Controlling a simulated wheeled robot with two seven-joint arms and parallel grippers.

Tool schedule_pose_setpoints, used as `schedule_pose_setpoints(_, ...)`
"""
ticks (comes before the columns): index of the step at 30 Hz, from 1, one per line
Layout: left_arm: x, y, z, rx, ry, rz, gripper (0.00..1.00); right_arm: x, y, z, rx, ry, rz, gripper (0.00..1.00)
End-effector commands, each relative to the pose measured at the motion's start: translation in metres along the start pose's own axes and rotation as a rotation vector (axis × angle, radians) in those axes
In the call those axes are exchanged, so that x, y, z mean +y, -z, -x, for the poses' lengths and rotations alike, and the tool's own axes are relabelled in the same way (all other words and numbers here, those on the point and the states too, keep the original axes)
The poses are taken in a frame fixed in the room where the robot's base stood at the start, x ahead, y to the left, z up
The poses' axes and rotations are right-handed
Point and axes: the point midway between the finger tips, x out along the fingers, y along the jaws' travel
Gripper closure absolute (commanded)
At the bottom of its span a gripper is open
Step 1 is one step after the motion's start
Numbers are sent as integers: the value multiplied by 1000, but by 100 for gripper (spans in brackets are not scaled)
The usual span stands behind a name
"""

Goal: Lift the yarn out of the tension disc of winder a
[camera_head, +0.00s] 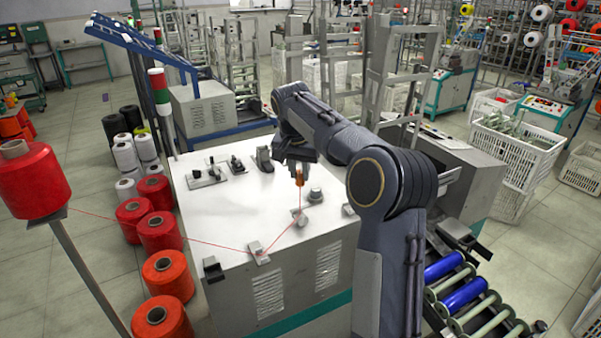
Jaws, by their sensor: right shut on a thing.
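Red yarn (150,232) runs from a large red cone (28,182) on a post at the left, across the white top of the winder (225,215), to a small grey metal guide (256,250) near the front edge. From there it goes up right past a small grey fitting (303,219) to my right gripper (299,180). My right gripper points down above the top, shut on the yarn, with orange at its tips. A round grey knob-like part (315,195) stands just right of it. I cannot tell which fitting is the tension disc. My left gripper is out of view.
Several small dark fittings (207,173) stand on the rear of the top. Red cones (160,232) line the floor at its left. Blue and green bobbins (462,295) lie on a rack at the front right. White crates (515,150) stand at the right.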

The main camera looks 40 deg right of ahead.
Motion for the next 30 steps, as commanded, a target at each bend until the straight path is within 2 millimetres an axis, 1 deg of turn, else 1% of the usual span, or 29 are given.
schedule_pose_setpoints(5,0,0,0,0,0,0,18,1,-4,-14,-1,-2,5,98)
schedule_pose_setpoints(13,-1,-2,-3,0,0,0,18,1,-14,-52,-3,-2,4,98)
schedule_pose_setpoints(15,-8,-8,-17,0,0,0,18,0,-17,-67,-1,0,2,98)
schedule_pose_setpoints(17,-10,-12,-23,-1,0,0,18,0,-19,-75,0,0,2,98)
schedule_pose_setpoints(18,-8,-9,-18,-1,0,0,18,0,-17,-67,1,1,1,98)
schedule_pose_setpoints(19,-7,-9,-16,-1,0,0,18,0,-17,-66,1,1,1,98)
schedule_pose_setpoints(30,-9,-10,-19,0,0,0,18,0,-18,-71,0,0,2,98)
